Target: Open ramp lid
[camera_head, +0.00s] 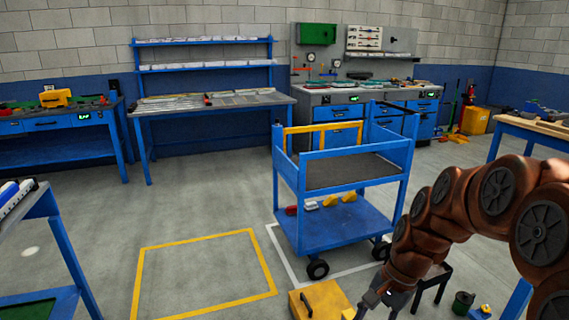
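A yellow box-like piece (326,293) with a dark handle on top sits at the bottom of the view, cut off by the lower edge. It may be the ramp with its lid, but I cannot tell for sure. Its top looks flat and closed. My brown arm comes in from the right, and my gripper (374,300) points down just right of the yellow piece. The gripper is small and dark here, so its finger opening is unclear. I cannot tell whether it touches the yellow piece.
A blue cart (335,225) on wheels stands just behind the yellow piece. A yellow floor outline (205,239) marks clear floor to the left. A dark stool (436,277) and a green can (463,302) are near my arm. Blue workbenches (212,102) line the back wall.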

